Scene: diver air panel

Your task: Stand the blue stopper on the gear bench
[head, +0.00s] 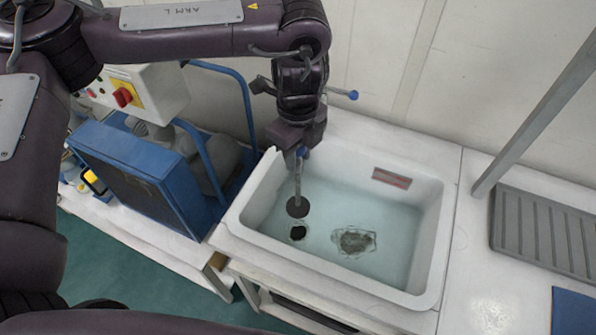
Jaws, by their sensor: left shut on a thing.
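My left gripper (298,150) is above the left part of a white sink basin (447,245) and points down. It is shut on the blue stopper, whose blue top (302,152) shows at the jaws. Its grey rod hangs down to a dark round disc (297,207). The stopper hangs upright, with its disc inside the basin outline, above a dark round hole (298,233) in the basin floor. I cannot tell for sure which surface is the gear bench; a white bench top (466,285) runs to the right of the basin. My right gripper is not in view.
The basin holds clear water with a dark rough patch (355,241). A grey ribbed tray (545,235) and a slanting grey post (535,115) stand at the right. A blue panel (135,170) and blue rails are left. A blue-tipped lever (351,95) is behind the gripper.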

